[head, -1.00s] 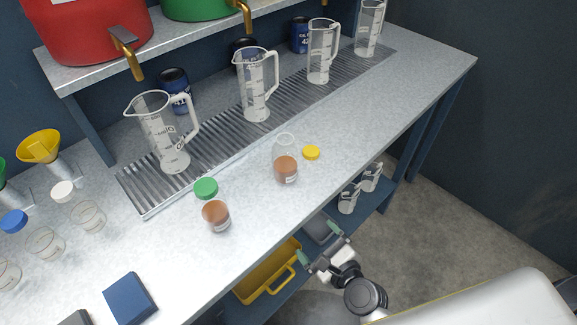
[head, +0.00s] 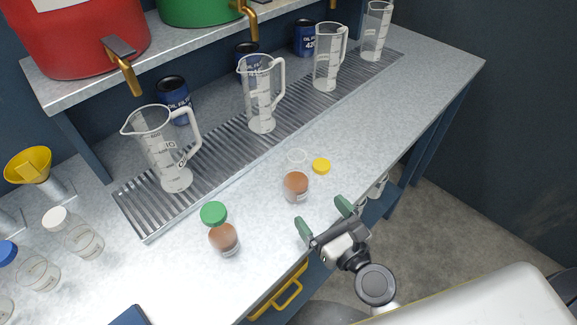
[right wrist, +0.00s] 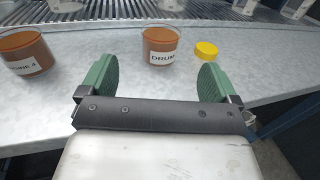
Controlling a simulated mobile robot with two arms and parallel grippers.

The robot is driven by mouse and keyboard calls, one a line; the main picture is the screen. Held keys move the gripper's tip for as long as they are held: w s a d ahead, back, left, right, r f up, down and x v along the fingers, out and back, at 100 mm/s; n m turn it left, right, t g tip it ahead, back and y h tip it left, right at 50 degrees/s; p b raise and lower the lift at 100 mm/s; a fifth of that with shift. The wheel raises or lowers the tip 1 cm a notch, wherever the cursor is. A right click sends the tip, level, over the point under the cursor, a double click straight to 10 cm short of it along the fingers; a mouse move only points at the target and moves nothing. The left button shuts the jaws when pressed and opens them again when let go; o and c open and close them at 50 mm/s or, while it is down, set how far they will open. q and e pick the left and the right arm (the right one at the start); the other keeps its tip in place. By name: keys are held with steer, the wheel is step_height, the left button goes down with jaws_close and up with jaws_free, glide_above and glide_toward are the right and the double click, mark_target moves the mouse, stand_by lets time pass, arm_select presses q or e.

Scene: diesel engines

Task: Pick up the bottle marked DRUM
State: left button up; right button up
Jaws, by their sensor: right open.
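The bottle marked DRUM (head: 296,187) stands upright on the grey bench, clear with brown content in its lower part and no cap on. It also shows in the right wrist view (right wrist: 162,46), with its white label facing my gripper. A yellow cap (head: 321,166) lies on the bench just right of it. My right gripper (head: 324,214) is open and empty at the bench's front edge, short of the bottle. In the right wrist view, the bottle appears beyond and between its green fingers (right wrist: 158,72). My left gripper is not in view.
A brown-filled bottle with a green cap (head: 213,213) stands to the left. Clear measuring jugs (head: 262,95) stand on a slotted drain grate (head: 222,155) behind. More sample bottles (head: 78,238) stand at far left. The bench right of the yellow cap is clear.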

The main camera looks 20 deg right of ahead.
mark_target(303, 189)
steer(key=x, duration=0.2)
steer(key=p+x, duration=0.1)
steer(key=shift+w+r, duration=0.2)
steer(key=shift+w, duration=0.15)
steer(key=shift+w+a+f, duration=0.1)
steer(key=shift+w+a, duration=0.15)
steer(key=shift+w, duration=0.4)
steer(key=p+x, duration=0.1)
steer(key=x, duration=0.4)
steer(key=shift+w+f, duration=0.1)
steer(key=shift+w, duration=0.2)
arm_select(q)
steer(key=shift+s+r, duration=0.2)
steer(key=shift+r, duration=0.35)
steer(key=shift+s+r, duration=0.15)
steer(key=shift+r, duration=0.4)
arm_select(e)
steer(key=c, duration=1.1)
